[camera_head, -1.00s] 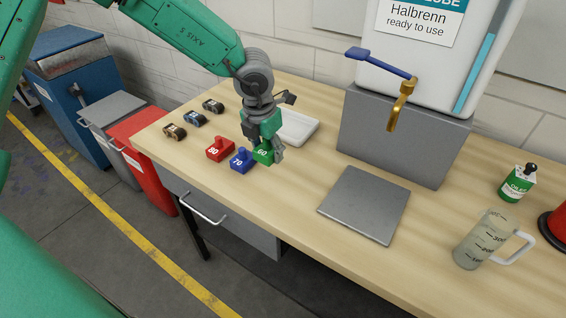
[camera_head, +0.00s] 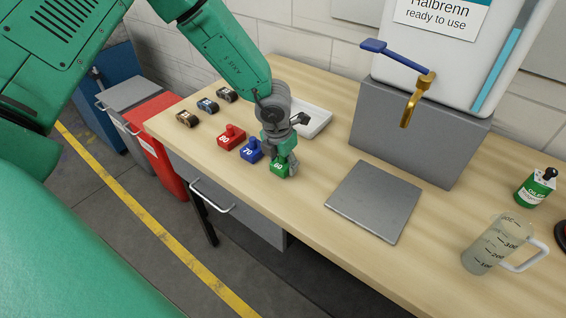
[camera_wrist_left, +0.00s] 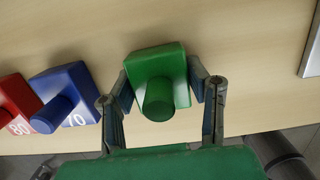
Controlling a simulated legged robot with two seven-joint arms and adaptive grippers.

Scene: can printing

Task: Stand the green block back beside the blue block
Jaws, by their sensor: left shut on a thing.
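The green block (camera_head: 279,168), marked 60, is at the front part of the wooden bench, to the right of the blue block (camera_head: 250,150), marked 70. My left gripper (camera_head: 284,160) is above it and shut on it. In the left wrist view the green block (camera_wrist_left: 157,72) with its round knob sits between the two fingers of the gripper (camera_wrist_left: 166,92). The blue block (camera_wrist_left: 66,92) is to its left there, with a gap between them. I cannot tell for certain whether the green block touches the bench top. My right gripper is in neither view.
A red block (camera_head: 231,138), marked 80, stands left of the blue one. A white tray (camera_head: 314,122) lies behind my gripper, and a grey plate (camera_head: 374,200) lies to the right. A measuring jug (camera_head: 494,246) stands farther right.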

